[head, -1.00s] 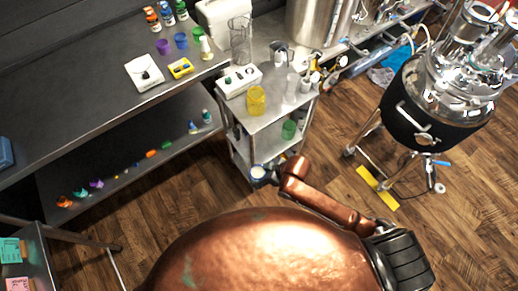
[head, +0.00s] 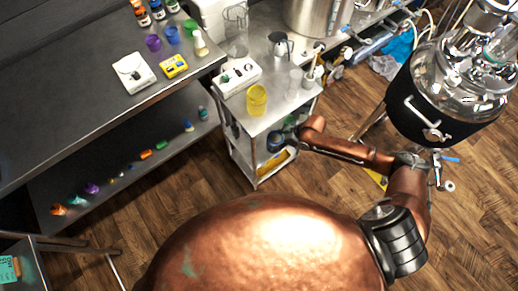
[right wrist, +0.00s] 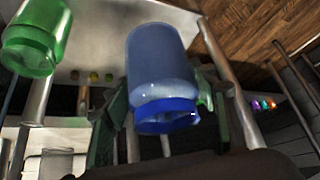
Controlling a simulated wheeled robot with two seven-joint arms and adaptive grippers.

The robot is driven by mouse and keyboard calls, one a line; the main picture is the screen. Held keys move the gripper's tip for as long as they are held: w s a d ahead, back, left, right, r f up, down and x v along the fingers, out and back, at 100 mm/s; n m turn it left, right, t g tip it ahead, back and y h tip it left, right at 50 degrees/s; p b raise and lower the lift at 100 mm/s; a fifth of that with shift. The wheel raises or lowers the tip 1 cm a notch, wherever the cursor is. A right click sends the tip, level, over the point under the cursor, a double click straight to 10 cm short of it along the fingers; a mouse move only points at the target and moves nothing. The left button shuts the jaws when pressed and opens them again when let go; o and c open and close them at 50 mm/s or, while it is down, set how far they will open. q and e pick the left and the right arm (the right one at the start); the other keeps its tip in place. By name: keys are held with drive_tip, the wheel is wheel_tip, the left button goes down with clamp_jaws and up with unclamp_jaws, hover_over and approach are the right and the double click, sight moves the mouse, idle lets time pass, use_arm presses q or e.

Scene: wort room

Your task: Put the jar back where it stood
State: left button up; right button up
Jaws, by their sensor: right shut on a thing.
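The jar (right wrist: 162,65), translucent blue with a darker blue rim, is between the dark fingers of my right gripper (right wrist: 158,112) in the right wrist view. In the head view the jar (head: 275,141) is a small dark blue shape at the open side of the steel cart (head: 236,141), below its top. My right gripper (head: 285,139) is there, partly hidden by my arm. A green jar (right wrist: 36,38) stands beside the blue one, apart from it; in the head view it (head: 290,123) is partly hidden under the cart top. I cannot tell whether the blue jar touches a shelf. My left gripper is not in view.
The cart top carries a yellow beaker (head: 257,99), a white device (head: 239,77) and glassware. A cart post stands close to the jar. A steel bench (head: 75,95) is at left, and a large kettle (head: 440,95) at right. Wooden floor is open in front.

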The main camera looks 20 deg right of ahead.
drive_tip(key=b+x, duration=0.1)
drive_tip(key=x, duration=0.3)
drive_tip(key=a+b+x, duration=0.1)
drive_tip(key=x, duration=0.3)
drive_tip(key=s+b+x, duration=0.1)
drive_tip(key=x, duration=0.3)
drive_tip(key=shift+a+b, duration=0.3)
drive_tip(key=shift+b, duration=0.05)
drive_tip(key=shift+r, duration=0.1)
drive_tip(key=o, duration=1.4)
drive_tip(key=shift+o, duration=0.2)
